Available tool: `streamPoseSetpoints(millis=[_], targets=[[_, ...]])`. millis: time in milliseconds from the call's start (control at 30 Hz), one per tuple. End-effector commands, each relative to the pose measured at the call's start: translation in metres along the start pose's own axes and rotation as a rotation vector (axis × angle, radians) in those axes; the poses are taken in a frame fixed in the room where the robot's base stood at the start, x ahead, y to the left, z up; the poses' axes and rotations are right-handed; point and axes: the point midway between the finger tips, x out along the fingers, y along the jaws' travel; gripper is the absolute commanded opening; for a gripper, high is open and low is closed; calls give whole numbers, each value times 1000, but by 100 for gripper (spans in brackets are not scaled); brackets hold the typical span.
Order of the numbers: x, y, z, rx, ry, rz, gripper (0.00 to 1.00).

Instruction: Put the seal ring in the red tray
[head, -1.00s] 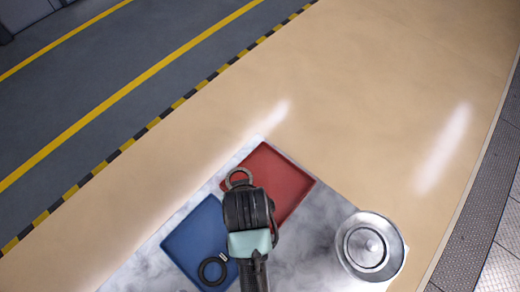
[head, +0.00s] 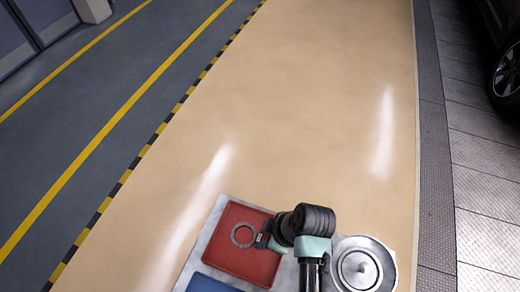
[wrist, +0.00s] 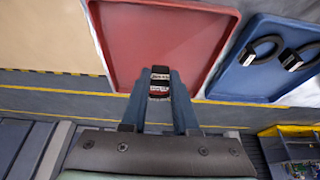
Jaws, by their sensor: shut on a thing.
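The seal ring, a thin grey ring (head: 233,244), shows over the red tray (head: 240,263) in the head view. My gripper (head: 264,240) is at the ring's right side, shut on it. In the wrist view my fingers (wrist: 160,82) close on a small dark block with white and red marks; the round part of the ring cannot be made out there. The red tray (wrist: 160,35) lies beyond the fingertips and looks empty. I cannot tell whether the ring touches the tray floor.
A blue tray (head: 208,286) sits beside the red one. In the wrist view the blue tray (wrist: 240,82) holds dark rings (wrist: 264,42) with labelled blocks. A round metal dish (head: 362,268) stands right of my arm. The tan floor beyond is clear.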

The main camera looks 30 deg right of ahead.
Motion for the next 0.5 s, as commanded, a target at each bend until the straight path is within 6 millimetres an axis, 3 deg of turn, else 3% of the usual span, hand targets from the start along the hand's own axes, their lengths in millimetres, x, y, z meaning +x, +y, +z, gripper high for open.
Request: streamPoseSetpoints(millis=[500], targets=[[49,0,20,0,0,2,0]])
